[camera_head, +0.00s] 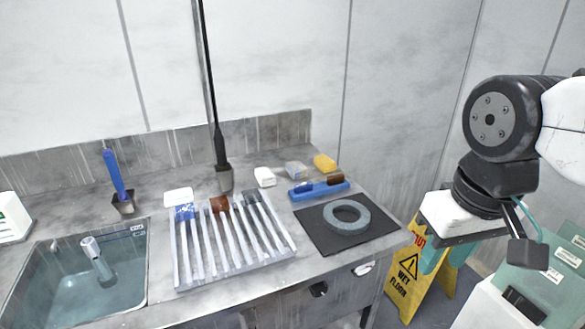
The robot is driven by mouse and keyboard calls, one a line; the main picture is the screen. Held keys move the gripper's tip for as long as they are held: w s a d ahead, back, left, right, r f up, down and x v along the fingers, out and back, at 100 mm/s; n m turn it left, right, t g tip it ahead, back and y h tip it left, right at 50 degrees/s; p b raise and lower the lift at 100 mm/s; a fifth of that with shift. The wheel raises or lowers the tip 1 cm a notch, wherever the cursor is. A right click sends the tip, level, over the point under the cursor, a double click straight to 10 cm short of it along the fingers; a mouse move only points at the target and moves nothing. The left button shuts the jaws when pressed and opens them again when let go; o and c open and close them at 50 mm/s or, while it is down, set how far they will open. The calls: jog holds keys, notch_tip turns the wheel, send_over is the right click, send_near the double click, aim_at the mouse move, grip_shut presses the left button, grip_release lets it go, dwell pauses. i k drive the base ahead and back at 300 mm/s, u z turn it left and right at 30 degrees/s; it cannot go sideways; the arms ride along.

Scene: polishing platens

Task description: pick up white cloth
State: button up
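A flat white piece (179,197) with rounded corners lies on the grey counter behind the left end of the slotted rack; it looks like a folded white cloth. A thicker white block (265,177) lies farther right, near the back wall; I cannot tell whether it is cloth or a sponge. My gripper (446,258) hangs at the right, beyond the counter's right end and far from both white things. Its teal fingertips show only partly below its white body, and I cannot tell how far apart they are. Nothing is seen held in it.
A sink (140,290) fills the counter's left. The slotted rack (283,252) stands in the middle. A dark mat (322,237) bears a grey ring (347,217). A blue-brown brush (319,189) and yellow block (325,163) lie behind. A yellow wet-floor sign (408,285) stands at right.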

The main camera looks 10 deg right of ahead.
aim_at(266, 178)
jog(key=z, duration=0.05)
jog(key=i, duration=0.85)
jog(key=u, duration=0.5)
